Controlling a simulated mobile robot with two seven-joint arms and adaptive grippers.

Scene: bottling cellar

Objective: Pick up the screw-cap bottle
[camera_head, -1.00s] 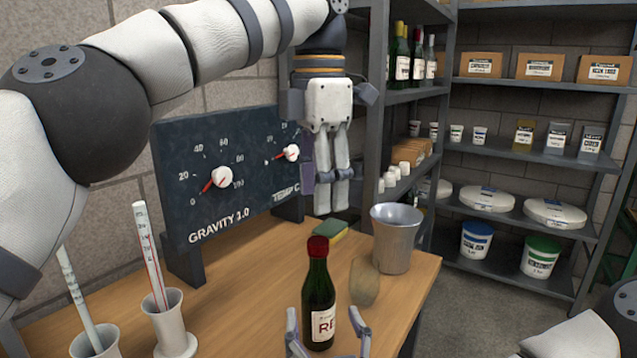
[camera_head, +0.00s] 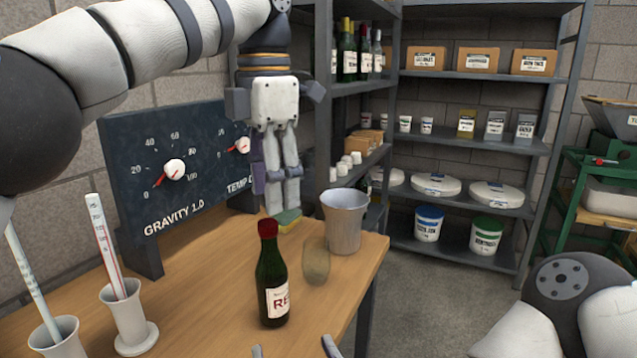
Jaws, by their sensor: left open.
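A dark green bottle (camera_head: 271,285) with a red cap and a white label stands upright on the wooden table (camera_head: 205,290); whether its cap is a screw cap is too small to tell. My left gripper (camera_head: 278,190) points down beyond the bottle, in front of the gauge board's right end. It is open and empty, apart from the bottle. Only the fingertips of my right gripper (camera_head: 293,350) show at the bottom edge, spread apart, nearer to me than the bottle. Nothing shows between them; the rest of it is out of frame.
A metal bucket (camera_head: 344,222), a see-through brownish vessel (camera_head: 316,262) and a sponge (camera_head: 289,220) stand right of and behind the bottle. Two white cylinders (camera_head: 131,318) with thermometer-like sticks are at left. The gauge board (camera_head: 180,165) lines the back. Other bottles (camera_head: 347,60) are shelved.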

